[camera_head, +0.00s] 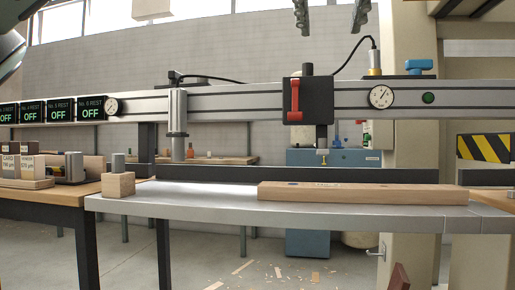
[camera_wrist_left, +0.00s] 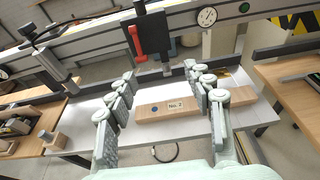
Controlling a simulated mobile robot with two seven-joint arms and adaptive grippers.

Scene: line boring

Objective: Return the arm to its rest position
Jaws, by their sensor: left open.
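My left gripper (camera_head: 331,18) hangs at the top edge of the head view, with only its two finger ends showing, well apart. In the left wrist view the same gripper (camera_wrist_left: 160,72) is open, with both jointed fingers spread and nothing between them. Beyond and below the fingers lies a long wooden bar (camera_wrist_left: 170,108) marked "No. 2" with a blue spot. The bar (camera_head: 370,194) lies flat on the grey bench top (camera_head: 210,204); the gripper is apart from it. My right gripper is not in view.
A long metal rail (camera_head: 235,102) crosses behind the bench, bearing a dark head with a red handle (camera_head: 295,100) and a dial (camera_head: 381,97). A wooden block with a grey peg (camera_head: 118,186) stands at the bench's left end. Bench space between block and bar is clear.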

